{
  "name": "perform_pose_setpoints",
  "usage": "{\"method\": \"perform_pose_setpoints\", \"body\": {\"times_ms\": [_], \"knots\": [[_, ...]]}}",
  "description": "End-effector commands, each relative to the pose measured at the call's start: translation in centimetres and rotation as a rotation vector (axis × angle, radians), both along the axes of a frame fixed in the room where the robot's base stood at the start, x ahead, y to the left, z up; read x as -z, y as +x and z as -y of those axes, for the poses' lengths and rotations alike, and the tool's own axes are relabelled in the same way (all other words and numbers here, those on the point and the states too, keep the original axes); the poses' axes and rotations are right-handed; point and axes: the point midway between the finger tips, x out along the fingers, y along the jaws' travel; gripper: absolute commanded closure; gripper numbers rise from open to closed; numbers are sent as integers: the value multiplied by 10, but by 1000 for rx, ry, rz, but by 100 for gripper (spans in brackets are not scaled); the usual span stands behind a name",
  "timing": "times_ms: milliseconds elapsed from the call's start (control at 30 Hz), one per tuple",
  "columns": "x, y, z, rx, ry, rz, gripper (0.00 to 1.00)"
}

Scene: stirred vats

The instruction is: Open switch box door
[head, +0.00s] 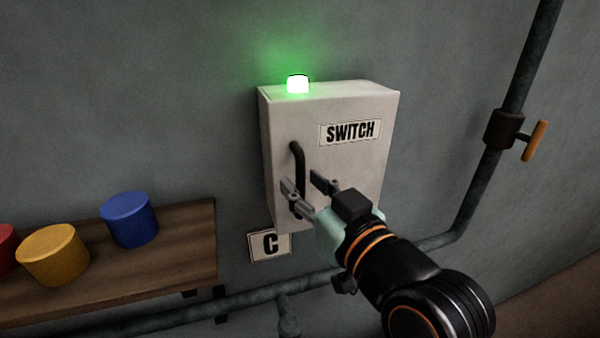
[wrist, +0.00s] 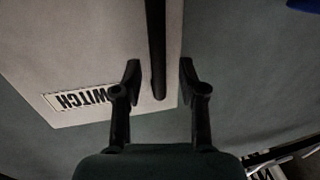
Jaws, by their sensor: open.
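The switch box (head: 350,155) is a pale box on the wall with a SWITCH label (head: 349,132) and a lit green lamp (head: 298,84) on top. Its door looks closed. A dark vertical handle (head: 297,160) is on the door's left side. My gripper (head: 305,184) is open at the lower part of the handle. In the wrist view the handle (wrist: 157,45) lies between the two spread fingers (wrist: 160,75), with gaps on both sides. The SWITCH label (wrist: 85,97) shows upside down there, partly hidden by a finger.
A wooden shelf (head: 180,235) at left holds red, yellow (head: 53,255) and blue (head: 129,220) cylinders. A pipe (head: 490,175) with an orange-handled valve (head: 535,140) runs at right and below the box.

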Motion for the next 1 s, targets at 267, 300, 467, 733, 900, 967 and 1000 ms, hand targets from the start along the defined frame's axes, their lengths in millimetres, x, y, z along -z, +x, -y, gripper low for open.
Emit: {"method": "perform_pose_setpoints", "body": {"times_ms": [267,300,467,733,900,967,1000], "knots": [[0,17,-9,1,-1,0,59],[0,17,-9,2,-1,0,59],[1,17,-9,2,-1,0,67],[1,17,-9,2,-1,0,100],[1,17,-9,2,-1,0,100],[1,17,-9,2,-1,0,100],[1,17,-9,1,-1,0,100]]}}
